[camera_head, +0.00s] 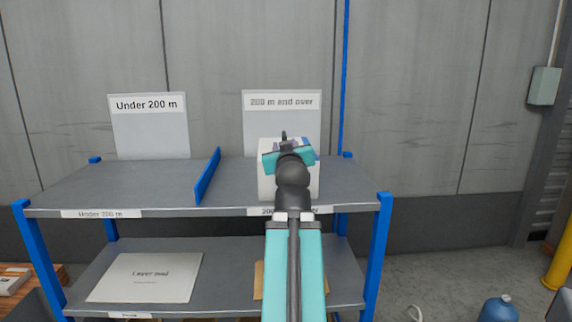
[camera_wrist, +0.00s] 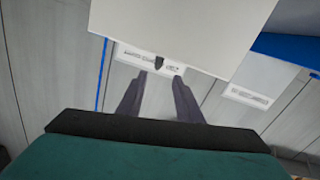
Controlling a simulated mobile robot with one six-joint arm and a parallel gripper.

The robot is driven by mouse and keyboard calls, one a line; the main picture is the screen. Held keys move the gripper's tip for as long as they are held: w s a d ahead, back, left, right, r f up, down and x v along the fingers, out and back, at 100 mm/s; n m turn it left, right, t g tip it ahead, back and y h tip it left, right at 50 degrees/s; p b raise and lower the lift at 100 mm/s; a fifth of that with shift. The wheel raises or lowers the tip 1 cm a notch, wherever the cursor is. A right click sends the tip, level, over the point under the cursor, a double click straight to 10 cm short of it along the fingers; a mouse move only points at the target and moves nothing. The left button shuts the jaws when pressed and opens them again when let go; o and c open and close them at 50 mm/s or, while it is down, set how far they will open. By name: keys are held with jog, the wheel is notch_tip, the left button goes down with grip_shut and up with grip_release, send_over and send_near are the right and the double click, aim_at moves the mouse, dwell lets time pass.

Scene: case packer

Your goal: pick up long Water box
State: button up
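A white box (camera_head: 267,187) shows at the right part of the upper shelf, partly hidden behind my gripper and arm. No name can be read on it, so I cannot tell whether it is the long Water box. My gripper (camera_head: 284,138) is in front of the box, with its dark tips near the box's top edge. In the wrist view a large plain pale surface (camera_wrist: 185,30) fills the top, close to the fingertips. The two fingers of my gripper (camera_wrist: 162,78) are apart with a gap between them. Contact with the surface cannot be told.
The upper shelf (camera_head: 140,185) has a blue divider (camera_head: 208,175), and its left part is empty. Signs read "Under 200 m" (camera_head: 149,125) and "200 m and over" (camera_head: 281,110). A layer pad (camera_head: 145,278) lies on the lower shelf. A blue jug (camera_head: 498,310) stands at lower right.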

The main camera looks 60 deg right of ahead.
aim_at(284, 133)
jog(key=shift+p+x, duration=1.55)
jog(key=shift+p, duration=1.15)
jog(key=shift+w+d+r+p, duration=0.15)
jog(key=shift+w+d+p, duration=0.2)
jog(key=shift+p, duration=0.7)
jog(key=p+x, duration=0.2)
jog(key=p, duration=0.4)
jog(key=shift+w+d, duration=0.1)
jog(key=d+p, duration=0.1)
jog(key=p, duration=0.3)
jog(key=shift+w+d+p, duration=0.1)
jog(key=shift+w+p, duration=0.25)
jog(key=shift+p, duration=0.05)
jog(key=shift+d+p, duration=0.15)
jog(key=shift+p, duration=0.3)
jog(key=shift+w+d, duration=0.1)
jog(key=shift+s+p+x, duration=0.2)
jog(key=shift+p+x, duration=0.2)
jog(key=shift+x, duration=1.15)
jog(key=shift+f+x, duration=0.2)
jog(key=shift+x, duration=0.85)
jog(key=shift+s, duration=0.1)
